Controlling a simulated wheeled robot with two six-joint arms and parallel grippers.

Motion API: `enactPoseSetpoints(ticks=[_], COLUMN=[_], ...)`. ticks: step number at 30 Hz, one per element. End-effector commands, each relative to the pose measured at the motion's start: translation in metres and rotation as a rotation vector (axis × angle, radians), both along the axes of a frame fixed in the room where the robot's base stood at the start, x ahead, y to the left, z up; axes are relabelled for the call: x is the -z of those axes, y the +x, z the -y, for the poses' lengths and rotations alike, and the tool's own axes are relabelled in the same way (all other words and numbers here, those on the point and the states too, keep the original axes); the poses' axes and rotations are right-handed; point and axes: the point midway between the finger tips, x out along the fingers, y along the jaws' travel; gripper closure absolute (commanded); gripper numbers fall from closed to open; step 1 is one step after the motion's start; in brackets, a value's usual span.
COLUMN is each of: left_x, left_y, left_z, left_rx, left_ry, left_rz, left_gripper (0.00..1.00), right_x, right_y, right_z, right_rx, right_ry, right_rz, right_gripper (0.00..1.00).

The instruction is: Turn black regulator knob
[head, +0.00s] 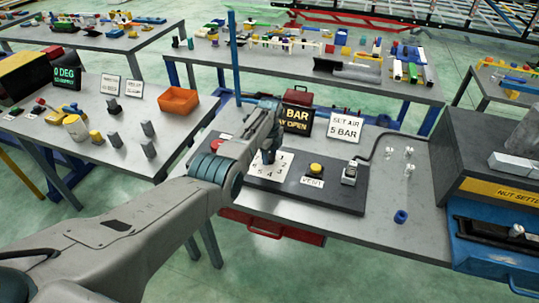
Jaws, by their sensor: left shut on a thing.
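My left arm comes in from the lower left and reaches over the dark panel (345,203) on the middle bench. My left gripper (268,157) points down at the white dial plate (283,168) printed with numbers. It is shut on the black regulator knob, which is mostly hidden by the gripper and wrist at the middle of the dial. Behind it, a white sign (345,127) reads "SET AIR 5 BAR". A black display (298,120) with yellow text ending in "BAR" is partly covered by my wrist. My right gripper is not in view.
A yellow button (315,170) above a "VENT" label and a metal fitting (349,173) with a hose sit right of the dial. A blue ring (401,216) lies on the bench. A grey nut-setter housing (480,150) stands at right. A blue post (234,58) rises behind my wrist.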

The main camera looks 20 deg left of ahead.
Motion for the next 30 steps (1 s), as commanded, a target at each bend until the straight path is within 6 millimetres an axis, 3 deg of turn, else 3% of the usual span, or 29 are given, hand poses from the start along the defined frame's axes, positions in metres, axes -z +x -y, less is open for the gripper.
enactPoseSetpoints(ticks=[8, 9, 12, 22, 30], left_x=[-0.003, -0.003, -0.002, -0.004, -0.037], left_y=[0.002, 0.002, 0.001, 0.001, 0.002], left_z=[0.000, 0.000, 0.000, 0.000, 0.000], left_rx=[-0.001, -0.001, -0.001, -0.001, -0.001], left_ry=[0.000, 0.000, 0.000, 0.000, 0.000], left_rz=[0.005, 0.005, 0.004, 0.002, 0.006], left_gripper=[0.85, 0.55, 0.41, 0.41, 0.41], right_x=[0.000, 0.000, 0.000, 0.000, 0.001], right_y=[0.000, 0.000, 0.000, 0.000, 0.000], right_z=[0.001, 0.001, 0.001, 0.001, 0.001], right_rx=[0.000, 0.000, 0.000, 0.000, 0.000], right_ry=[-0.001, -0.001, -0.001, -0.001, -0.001], right_rz=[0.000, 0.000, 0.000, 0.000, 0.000], right_gripper=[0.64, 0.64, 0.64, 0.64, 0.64])
